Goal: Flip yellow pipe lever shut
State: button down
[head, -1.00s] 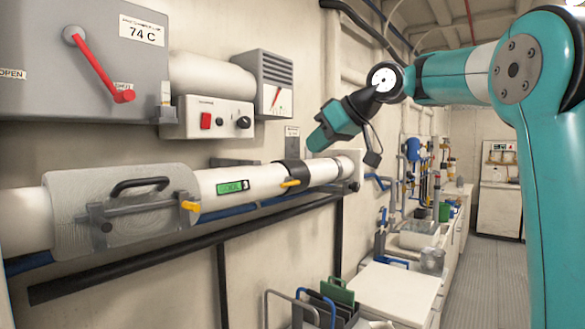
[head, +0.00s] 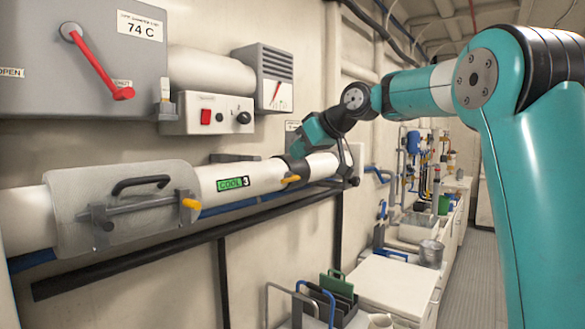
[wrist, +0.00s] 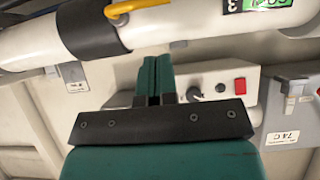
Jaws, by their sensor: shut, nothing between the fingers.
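The yellow pipe lever (head: 290,179) sits on the front of the white pipe (head: 265,178), beside a green label reading COOL 3 (head: 236,184). In the wrist view the lever (wrist: 138,5) is at the top edge, in front of a black collar (wrist: 88,35), and lies roughly along the pipe; part of it is cut off. My gripper (head: 297,153) is just above the pipe near the collar. In the wrist view its fingers (wrist: 155,58) are together and empty, with tips close to the pipe and apart from the lever. Whether they touch the pipe I cannot tell.
A control box (head: 207,114) and a grey box with a red lever (head: 98,62) are on the wall above. A black rail (head: 190,249) runs below the pipe. The floor aisle (head: 465,270) is at right.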

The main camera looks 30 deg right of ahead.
aim_at(293, 173)
jog(key=shift+w+a+f+p, duration=0.15)
jog(key=shift+w+f, duration=0.15)
jog(key=shift+f, duration=0.5)
jog(key=shift+w+a+f+p, duration=0.15)
jog(key=shift+w+f, duration=0.2)
jog(key=shift+f, duration=0.45)
jog(key=shift+w+a+f+p, duration=0.15)
jog(key=shift+w+f, duration=0.15)
jog(key=shift+f, duration=0.5)
jog(key=shift+d+f, duration=0.1)
jog(key=shift+f+b, duration=0.15)
jog(key=shift+b, duration=0.7)
jog(key=shift+f+n+h+b, duration=0.1)
jog(key=shift+n+h+b, duration=0.2)
jog(key=shift+b, duration=0.25)
